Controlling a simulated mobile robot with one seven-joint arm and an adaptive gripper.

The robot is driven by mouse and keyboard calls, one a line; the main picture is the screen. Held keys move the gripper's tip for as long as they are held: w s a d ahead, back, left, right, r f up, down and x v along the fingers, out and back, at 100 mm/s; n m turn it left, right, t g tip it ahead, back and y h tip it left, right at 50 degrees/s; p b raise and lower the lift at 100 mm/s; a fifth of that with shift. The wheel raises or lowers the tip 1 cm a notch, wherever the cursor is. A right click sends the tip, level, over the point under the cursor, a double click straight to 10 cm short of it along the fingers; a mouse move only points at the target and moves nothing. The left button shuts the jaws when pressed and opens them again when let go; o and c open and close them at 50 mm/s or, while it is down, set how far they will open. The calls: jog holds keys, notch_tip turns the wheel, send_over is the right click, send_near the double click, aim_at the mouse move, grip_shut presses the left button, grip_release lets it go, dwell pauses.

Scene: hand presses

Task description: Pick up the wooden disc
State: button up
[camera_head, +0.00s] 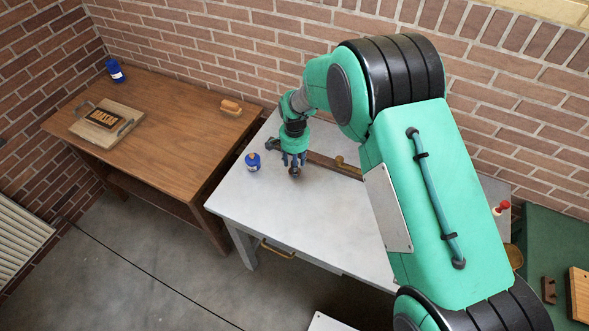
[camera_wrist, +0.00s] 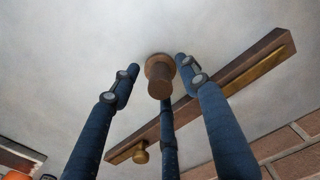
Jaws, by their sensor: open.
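A small brown wooden piece (camera_wrist: 159,78), with a round rim and a short stub facing the wrist camera, is on the grey table top. In the head view it shows as a dark brown spot (camera_head: 295,174) under my fingertips. I cannot tell whether it is the wooden disc. My gripper (camera_head: 295,161) points down over it with its blue fingers open. In the wrist view the fingers spread around the piece, with gaps to left and right; contact is unclear. A round tan thing (camera_head: 515,256) at the right is partly hidden by my arm.
A dark wooden bar (camera_wrist: 235,75) with a brass strip and knob lies close behind the piece. A blue jar (camera_head: 252,161) stands left of my gripper on the grey table (camera_head: 285,215). A brown table (camera_head: 170,130) holds a board, brush and blue bottle. A red-topped item (camera_head: 503,207) is right.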

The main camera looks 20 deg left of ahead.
grip_shut()
dwell(0.4)
jog(key=shift+r, duration=0.9)
jog(key=shift+s+d+r+p, duration=0.15)
jog(key=shift+r+p, duration=0.15)
jog(key=shift+r, duration=0.65)
jog(key=s+d+r, duration=0.1)
jog(key=s+d, duration=0.9)
jog(key=s, duration=0.2)
jog(key=shift+r+p, duration=0.15)
jog(key=shift+p, duration=0.3)
